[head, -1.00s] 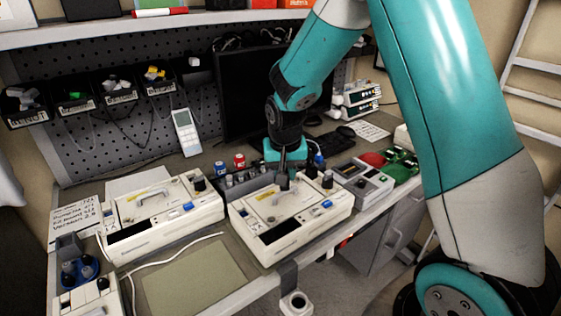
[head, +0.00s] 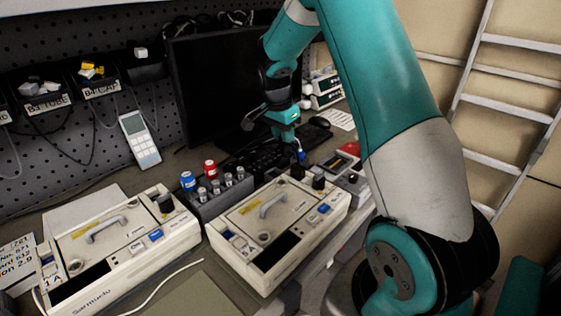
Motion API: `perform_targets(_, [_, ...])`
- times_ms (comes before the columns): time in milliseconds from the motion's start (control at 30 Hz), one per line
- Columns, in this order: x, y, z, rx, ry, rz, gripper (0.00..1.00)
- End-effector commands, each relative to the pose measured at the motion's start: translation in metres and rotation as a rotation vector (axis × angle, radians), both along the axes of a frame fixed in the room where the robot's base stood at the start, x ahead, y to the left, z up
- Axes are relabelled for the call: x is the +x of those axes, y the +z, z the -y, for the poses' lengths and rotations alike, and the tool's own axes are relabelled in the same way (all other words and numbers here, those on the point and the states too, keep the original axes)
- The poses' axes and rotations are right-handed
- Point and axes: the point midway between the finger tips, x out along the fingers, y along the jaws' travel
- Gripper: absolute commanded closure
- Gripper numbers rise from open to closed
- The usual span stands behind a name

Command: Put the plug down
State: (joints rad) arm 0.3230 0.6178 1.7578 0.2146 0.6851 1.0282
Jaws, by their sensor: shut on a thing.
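My gripper (head: 297,143) is at the end of the teal arm, above the desk behind the right pump. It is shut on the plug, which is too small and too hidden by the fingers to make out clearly. A small blue piece (head: 300,156) shows right at the fingertips; I cannot tell whether it is part of the plug or stands behind it. The right cream pump (head: 285,228) has a grey handle, and a black knob (head: 318,182) at its back right. A grey rack (head: 222,202) with several grey-topped pieces stands behind its left side.
A second cream pump (head: 120,245) stands at the left. A blue can (head: 188,181) and a red can (head: 210,169) stand by the rack. A dark monitor (head: 215,90) and a keyboard (head: 255,160) are behind. A grey device (head: 350,183) sits right of the right pump.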

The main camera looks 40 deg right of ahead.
Motion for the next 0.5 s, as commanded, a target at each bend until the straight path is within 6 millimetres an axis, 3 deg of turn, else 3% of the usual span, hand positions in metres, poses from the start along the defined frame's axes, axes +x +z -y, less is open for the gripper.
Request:
perform_targets(200, [-0.001,-0.049,0.0,0.001,0.0,-0.003,1.0])
perform_targets(500, [0.0,-0.076,0.0,0.001,0.001,-0.001,1.0])
